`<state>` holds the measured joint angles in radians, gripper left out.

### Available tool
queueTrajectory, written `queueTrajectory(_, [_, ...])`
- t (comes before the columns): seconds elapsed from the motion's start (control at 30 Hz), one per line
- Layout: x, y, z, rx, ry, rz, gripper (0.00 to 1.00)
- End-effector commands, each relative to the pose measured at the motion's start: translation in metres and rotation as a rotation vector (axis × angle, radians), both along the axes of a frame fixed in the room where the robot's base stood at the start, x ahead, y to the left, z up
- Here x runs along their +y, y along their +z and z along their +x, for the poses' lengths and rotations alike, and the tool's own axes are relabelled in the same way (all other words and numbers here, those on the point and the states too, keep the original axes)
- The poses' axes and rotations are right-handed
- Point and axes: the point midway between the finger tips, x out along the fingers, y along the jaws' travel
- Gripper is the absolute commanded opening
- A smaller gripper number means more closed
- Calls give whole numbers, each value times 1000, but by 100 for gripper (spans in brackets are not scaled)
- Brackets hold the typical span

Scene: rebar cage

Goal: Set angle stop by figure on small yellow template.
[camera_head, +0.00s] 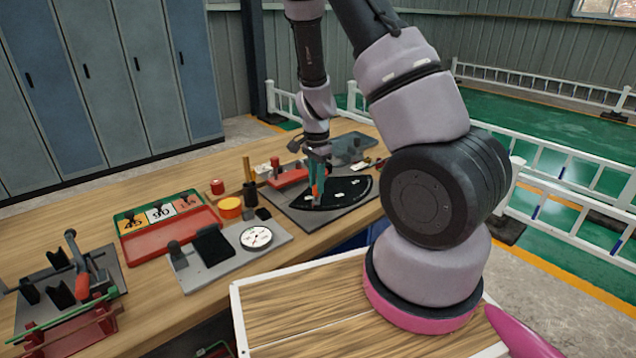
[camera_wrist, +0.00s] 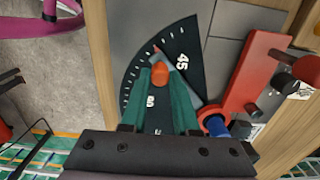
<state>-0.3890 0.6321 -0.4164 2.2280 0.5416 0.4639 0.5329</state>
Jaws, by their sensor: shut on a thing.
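The angle stop is a black sector dial (camera_wrist: 195,62) with white tick marks and figures; 45 reads clearly near its right side in the wrist view. The dial (camera_head: 350,188) lies on a grey plate on the bench in the head view. My gripper (camera_wrist: 160,82) is over the dial, its green fingers shut on an orange knob (camera_wrist: 160,73). A thin red pointer tip (camera_wrist: 156,48) shows just beyond the knob, near the tick marks. My gripper (camera_head: 315,198) partly hides the dial.
A red bar (camera_wrist: 250,75) and a blue pivot (camera_wrist: 217,125) stand right of the dial. The red tray (camera_head: 170,240), a grey gauge plate (camera_head: 225,262), a yellow-orange disc (camera_head: 230,208) and a clamp fixture (camera_head: 75,275) occupy the bench to the left.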

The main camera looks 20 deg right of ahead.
Motion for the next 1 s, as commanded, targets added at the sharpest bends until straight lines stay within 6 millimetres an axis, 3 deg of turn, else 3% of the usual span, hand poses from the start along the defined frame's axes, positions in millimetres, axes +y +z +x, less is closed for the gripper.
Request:
queueTrajectory(0.13, [0,0,0,-1,1,-1,0])
queueTrajectory(0.17, [0,0,0,-1,1,-1,36])
queueTrajectory(0.2, [0,0,0,-1,1,0,52])
queueTrajectory(0.23, [0,0,0,-1,1,0,59])
queueTrajectory(0.63, [0,7,1,-2,2,1,59])
queueTrajectory(1.0, [1,76,1,-5,3,2,59])
